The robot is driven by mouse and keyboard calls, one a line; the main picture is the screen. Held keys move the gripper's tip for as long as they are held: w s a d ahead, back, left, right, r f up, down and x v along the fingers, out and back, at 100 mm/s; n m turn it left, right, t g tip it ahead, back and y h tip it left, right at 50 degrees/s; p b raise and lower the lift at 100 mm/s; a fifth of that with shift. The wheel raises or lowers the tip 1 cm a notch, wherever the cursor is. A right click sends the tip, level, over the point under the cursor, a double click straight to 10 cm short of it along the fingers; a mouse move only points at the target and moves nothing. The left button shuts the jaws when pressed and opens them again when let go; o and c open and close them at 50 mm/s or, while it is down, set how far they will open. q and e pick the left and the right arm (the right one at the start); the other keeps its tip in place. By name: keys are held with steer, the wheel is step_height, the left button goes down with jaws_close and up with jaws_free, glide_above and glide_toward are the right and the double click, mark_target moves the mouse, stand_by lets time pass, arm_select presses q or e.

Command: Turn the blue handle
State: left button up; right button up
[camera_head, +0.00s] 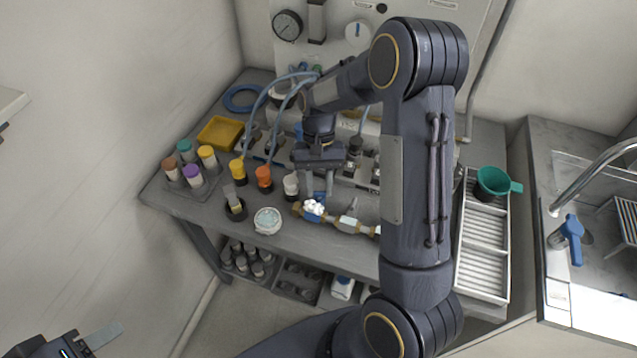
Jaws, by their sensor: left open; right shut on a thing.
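A brass-coloured valve pipe (347,224) lies along the front of the bench. At its left end is a small blue handle (313,217) with a white lobed piece (314,206) just above it. My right gripper (319,194) points down from above, its fingers at this handle and shut on it. The fingers partly cover the handle, and the exact contact is hard to make out. My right arm hides the right end of the pipe. My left gripper (95,342) is open and empty at the lower left, away from the bench.
Bottles with coloured caps (190,165) stand at the bench's left, by a yellow tray (220,133). A round pale dish (267,220) sits left of the valve. Blue hoses (262,100) run behind. At the right are a green funnel (494,182) and a blue tap lever (571,232).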

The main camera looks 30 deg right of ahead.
steer(key=m+t+y, duration=0.1)
steer(key=m, duration=0.3)
steer(key=shift+d, duration=0.1)
steer(key=shift+m, duration=0.3)
stand_by(0.4)
steer(key=o, duration=1)
steer(key=shift+s, duration=0.1)
steer(key=shift+r, duration=0.1)
steer(key=v, duration=0.7)
steer(key=shift+d+r, duration=0.25)
steer(key=shift+r, duration=0.05)
